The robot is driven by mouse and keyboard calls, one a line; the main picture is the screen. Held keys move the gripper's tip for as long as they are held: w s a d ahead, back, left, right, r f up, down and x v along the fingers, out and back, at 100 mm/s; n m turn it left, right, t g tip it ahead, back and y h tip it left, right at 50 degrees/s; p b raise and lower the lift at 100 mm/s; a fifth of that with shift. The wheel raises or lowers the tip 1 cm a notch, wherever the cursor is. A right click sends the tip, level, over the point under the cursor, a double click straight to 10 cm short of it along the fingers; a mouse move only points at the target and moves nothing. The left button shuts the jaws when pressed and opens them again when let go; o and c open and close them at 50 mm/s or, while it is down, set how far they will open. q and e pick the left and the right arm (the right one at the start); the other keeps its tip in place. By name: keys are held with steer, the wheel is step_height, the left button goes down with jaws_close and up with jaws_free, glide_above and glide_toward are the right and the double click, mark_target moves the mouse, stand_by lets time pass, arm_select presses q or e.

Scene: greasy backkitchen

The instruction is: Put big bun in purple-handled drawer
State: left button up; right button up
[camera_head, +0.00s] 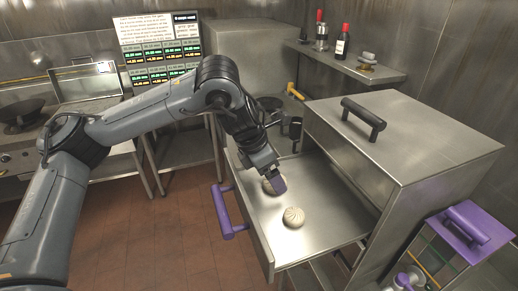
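An open steel drawer (330,212) with a purple handle (226,212) is pulled out from a steel cabinet. One pale, swirled bun (293,217) sits on the drawer floor, in plain view. A second pale bun (267,187) is at my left gripper, mostly hidden by it. My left gripper (276,184) points down inside the drawer, above and to the left of the first bun in the picture. I cannot tell whether its fingers are closed on the second bun, or which bun is bigger. My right gripper is not in view.
The cabinet (420,130) with a black handle (363,119) stands right of the drawer. Dark containers (295,128) stand behind the drawer. Bottles (342,42) stand on a wall shelf. Tiled floor (150,235) is clear at left.

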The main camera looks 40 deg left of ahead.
arm_select(q)
steer(key=p+v, duration=0.2)
steer(key=v, duration=0.8)
steer(key=shift+r, duration=0.2)
steer(key=shift+s+a, duration=0.1)
steer(key=shift+s, duration=0.05)
